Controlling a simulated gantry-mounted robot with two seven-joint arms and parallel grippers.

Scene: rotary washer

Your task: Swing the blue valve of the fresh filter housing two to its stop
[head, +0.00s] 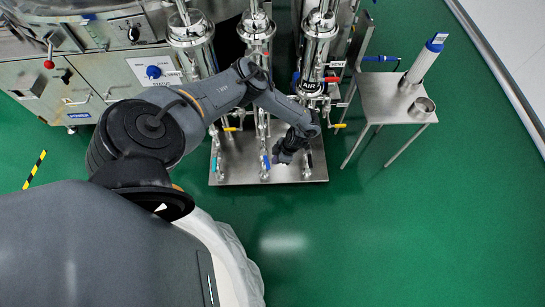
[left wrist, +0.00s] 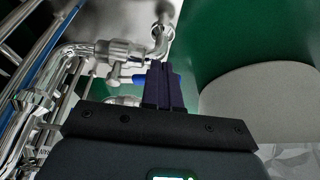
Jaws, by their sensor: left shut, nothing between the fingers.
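Three steel filter housings stand in a row: left (head: 190,42), middle (head: 257,32) and right (head: 319,42). I cannot read which is number two. A blue valve lever (head: 266,162) is low on the piping below the middle housing. My left gripper (head: 280,158) is shut and empty, pointing down just right of this lever. In the left wrist view the shut fingers (left wrist: 160,68) stand against or in front of a blue lever (left wrist: 140,79) on a steel valve (left wrist: 118,50). The fingers partly hide the lever; contact is unclear. My right gripper is out of view.
The pipes stand on a steel base plate (head: 235,172). A teal lever (head: 214,163) is at left, with yellow levers (head: 232,129) higher up. The green floor in front is clear.

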